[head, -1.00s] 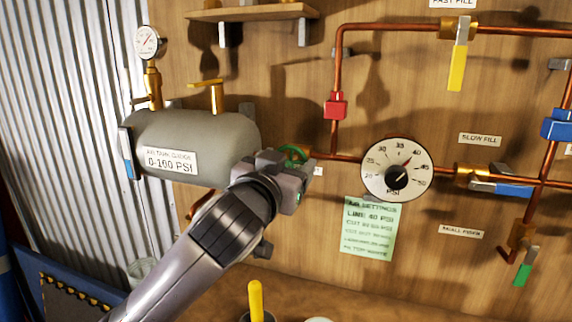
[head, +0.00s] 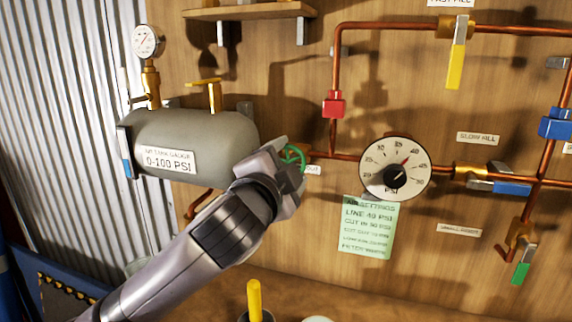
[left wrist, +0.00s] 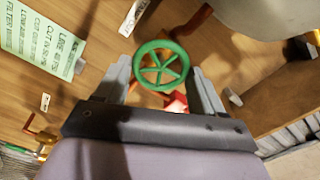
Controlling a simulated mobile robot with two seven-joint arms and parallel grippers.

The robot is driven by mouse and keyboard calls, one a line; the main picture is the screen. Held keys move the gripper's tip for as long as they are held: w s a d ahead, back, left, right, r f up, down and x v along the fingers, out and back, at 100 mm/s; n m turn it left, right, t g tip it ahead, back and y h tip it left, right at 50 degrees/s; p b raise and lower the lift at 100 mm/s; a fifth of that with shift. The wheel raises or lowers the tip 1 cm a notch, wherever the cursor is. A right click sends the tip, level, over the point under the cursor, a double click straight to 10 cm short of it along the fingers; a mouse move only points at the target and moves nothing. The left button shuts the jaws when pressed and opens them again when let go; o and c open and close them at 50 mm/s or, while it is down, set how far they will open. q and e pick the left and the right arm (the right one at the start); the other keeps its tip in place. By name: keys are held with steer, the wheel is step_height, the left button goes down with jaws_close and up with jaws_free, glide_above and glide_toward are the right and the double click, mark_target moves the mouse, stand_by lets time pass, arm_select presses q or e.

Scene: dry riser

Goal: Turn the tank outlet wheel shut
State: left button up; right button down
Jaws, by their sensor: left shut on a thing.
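The tank outlet wheel is a small green spoked handwheel (head: 296,157) on the copper pipe just right of the grey air tank (head: 200,133). It also shows whole in the left wrist view (left wrist: 161,66). My left gripper (head: 291,165) is at the wheel and shut on it, hiding part of its rim in the head view. In the left wrist view the two fingers (left wrist: 162,85) stand on either side of the wheel. My right gripper is not in view.
A round pressure dial (head: 394,167) sits on the pipe to the right, with a green settings note (head: 367,228) below it. A red fitting (head: 333,104), a yellow-handled valve (head: 457,62) and blue-handled valve (head: 512,187) are on the pipework. A yellow handle (head: 254,300) stands at the bottom.

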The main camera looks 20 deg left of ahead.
arm_select(q)
steer(key=m, duration=0.4)
steer(key=shift+f+m, duration=0.1)
steer(key=shift+m, duration=0.3)
steer(key=m, duration=0.3)
steer(key=shift+m, duration=0.3)
steer(key=m, duration=0.4)
steer(key=shift+f, duration=0.15)
steer(key=shift+f+m, duration=0.1)
steer(key=shift+m, duration=2.1)
steer(key=o, duration=1)
steer(key=shift+s, duration=0.1)
